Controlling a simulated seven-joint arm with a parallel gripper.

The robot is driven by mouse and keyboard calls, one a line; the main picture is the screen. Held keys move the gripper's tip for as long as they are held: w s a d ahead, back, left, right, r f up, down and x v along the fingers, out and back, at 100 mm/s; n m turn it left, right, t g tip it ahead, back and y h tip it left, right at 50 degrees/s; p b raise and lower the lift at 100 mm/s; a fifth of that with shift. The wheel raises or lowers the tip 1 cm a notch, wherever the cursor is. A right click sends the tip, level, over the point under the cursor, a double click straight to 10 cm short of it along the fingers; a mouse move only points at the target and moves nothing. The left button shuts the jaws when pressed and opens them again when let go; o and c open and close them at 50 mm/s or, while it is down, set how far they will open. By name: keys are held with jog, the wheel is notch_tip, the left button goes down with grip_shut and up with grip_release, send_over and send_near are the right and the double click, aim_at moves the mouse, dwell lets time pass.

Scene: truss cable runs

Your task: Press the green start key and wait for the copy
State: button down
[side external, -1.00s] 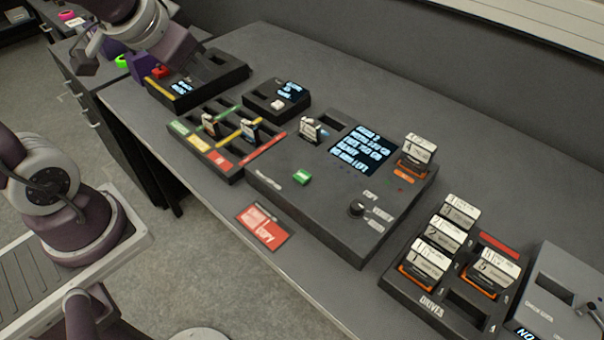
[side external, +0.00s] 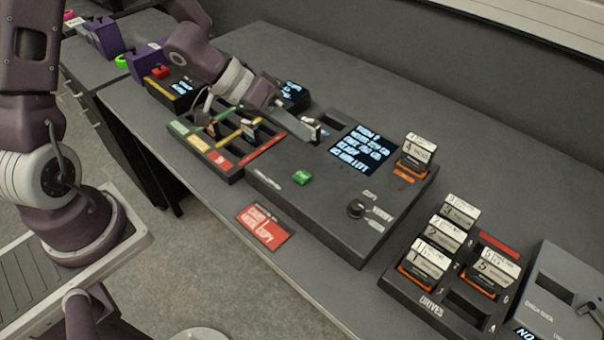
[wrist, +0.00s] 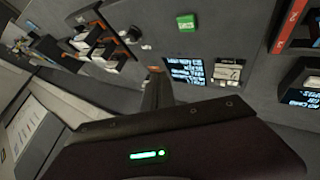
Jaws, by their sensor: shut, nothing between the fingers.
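The green start key (side external: 302,178) sits on the dark sloped top of the copier console (side external: 275,187), left of the lit text screen (side external: 362,150). In the wrist view the green key (wrist: 186,22) is near the top centre, with the screen (wrist: 185,70) below it. My gripper (side external: 306,134) is shut and empty. Its narrow fingers are behind the key in the side view, near the labelled cartridge (side external: 316,129) at the console's back left, and apart from the key. I cannot tell whether the fingers touch the cartridge. The wrist view also shows my gripper (wrist: 156,82).
Another cartridge (side external: 416,152) stands at the console's right, and a selector knob (side external: 356,208) is at its front. A rack marked DRIVES (side external: 430,300) holds several cartridges to the right. A colour-striped tray (side external: 198,143) is to the left. A red card (side external: 262,228) lies in front.

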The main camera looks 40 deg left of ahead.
aim_at(297, 175)
jog(key=shift+f, duration=4.4)
jog(key=shift+f, duration=0.1)
jog(key=shift+f, duration=0.3)
jog(key=shift+f, duration=0.5)
jog(key=shift+r, duration=0.95)
jog(key=shift+r, duration=2.5)
